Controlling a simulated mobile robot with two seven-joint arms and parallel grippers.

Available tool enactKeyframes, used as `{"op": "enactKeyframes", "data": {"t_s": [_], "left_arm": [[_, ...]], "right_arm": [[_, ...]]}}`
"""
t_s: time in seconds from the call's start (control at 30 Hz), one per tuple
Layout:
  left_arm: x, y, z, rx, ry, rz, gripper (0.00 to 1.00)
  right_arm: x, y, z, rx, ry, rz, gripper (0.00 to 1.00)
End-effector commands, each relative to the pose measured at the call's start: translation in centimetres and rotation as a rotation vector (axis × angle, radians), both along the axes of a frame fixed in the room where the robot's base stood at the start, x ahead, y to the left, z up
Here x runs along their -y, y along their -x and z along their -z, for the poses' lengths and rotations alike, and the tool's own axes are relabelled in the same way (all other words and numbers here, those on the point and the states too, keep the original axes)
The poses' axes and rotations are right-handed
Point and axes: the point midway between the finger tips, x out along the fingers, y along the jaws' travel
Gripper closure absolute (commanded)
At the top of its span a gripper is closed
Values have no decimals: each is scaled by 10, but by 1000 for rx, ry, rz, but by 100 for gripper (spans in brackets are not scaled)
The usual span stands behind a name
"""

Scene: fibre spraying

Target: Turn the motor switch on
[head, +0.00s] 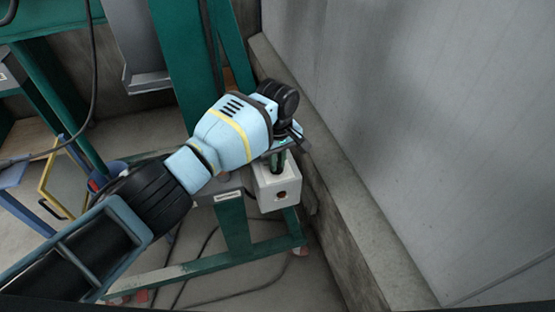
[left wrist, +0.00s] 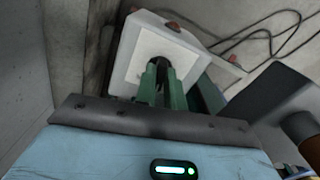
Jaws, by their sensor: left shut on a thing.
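The motor switch box (head: 265,202) is a small pale box mounted on the green frame near the wall, with a reddish-brown round part (head: 282,195) on its front. It also shows in the left wrist view (left wrist: 126,62). My left gripper (head: 277,163) reaches down to the top of this box. In the left wrist view, its green fingers (left wrist: 160,72) are close together at a dark round switch on the pale face. The gripper is shut on the switch, and the fingers hide most of it. My right gripper is out of view.
A green metal frame (head: 235,222) stands below and behind the box. A concrete ledge (head: 345,205) and a grey wall (head: 440,120) are close on the right. Dark cables (head: 200,262) lie on the floor. A yellow frame (head: 50,190) stands at left.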

Motion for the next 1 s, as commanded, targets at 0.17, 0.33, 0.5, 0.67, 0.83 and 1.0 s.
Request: {"op": "enactKeyframes", "data": {"t_s": [0.17,0.33,0.5,0.67,0.83,1.0], "left_arm": [[0,1,-1,-2,1,166,100],[0,1,-1,-2,2,327,100],[-1,1,-1,-3,2,482,100],[-2,1,-1,-2,1,608,100],[-2,1,-1,-2,2,712,100],[-2,1,0,-2,2,783,100]], "right_arm": [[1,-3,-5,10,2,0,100],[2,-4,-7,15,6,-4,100],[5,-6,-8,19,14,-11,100],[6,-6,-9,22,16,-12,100],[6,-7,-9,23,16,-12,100],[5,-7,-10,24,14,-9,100]]}}
